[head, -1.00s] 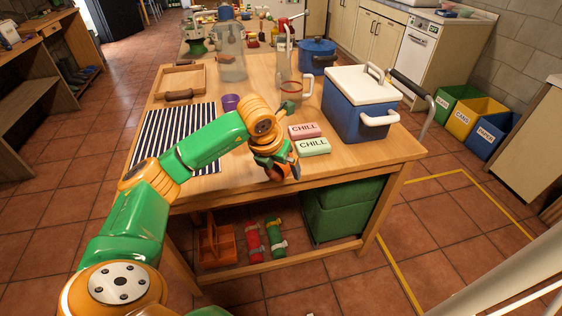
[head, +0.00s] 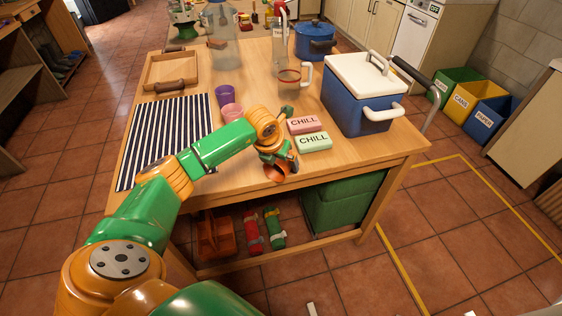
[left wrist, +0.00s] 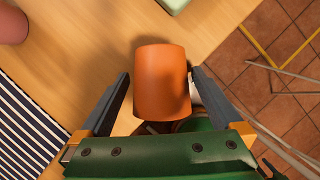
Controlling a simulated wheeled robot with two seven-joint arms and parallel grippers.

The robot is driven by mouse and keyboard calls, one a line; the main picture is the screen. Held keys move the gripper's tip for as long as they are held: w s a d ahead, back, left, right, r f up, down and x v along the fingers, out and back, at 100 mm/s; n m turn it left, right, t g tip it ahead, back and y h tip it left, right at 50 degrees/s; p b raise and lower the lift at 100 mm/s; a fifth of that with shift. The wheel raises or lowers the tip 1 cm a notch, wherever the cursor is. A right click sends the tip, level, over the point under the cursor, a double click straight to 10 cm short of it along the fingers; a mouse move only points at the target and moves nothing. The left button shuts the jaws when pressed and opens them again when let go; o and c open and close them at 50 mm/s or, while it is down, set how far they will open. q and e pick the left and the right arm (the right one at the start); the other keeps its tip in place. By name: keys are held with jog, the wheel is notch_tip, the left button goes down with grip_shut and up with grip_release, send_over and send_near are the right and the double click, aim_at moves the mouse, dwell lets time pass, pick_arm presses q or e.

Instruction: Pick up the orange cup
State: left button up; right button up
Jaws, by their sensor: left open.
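The orange cup (left wrist: 162,80) is between the two fingers of my open left gripper (left wrist: 162,98) in the left wrist view, with a gap on both sides. In the head view the orange cup (head: 274,173) shows partly behind the left gripper (head: 282,160), near the front edge of the wooden table (head: 240,190). My right gripper is not in view.
Pink and green CHILL packs (head: 313,141) lie just beyond the gripper. A blue cooler (head: 360,108) stands right of them. A pink cup (head: 232,112), a purple cup (head: 224,91) and a striped mat (head: 165,135) are left. A glass jug (head: 289,80) stands behind.

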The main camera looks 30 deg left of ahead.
pick_arm(q)
jog(key=shift+s+r, duration=0.1)
jog(key=c, duration=1.2)
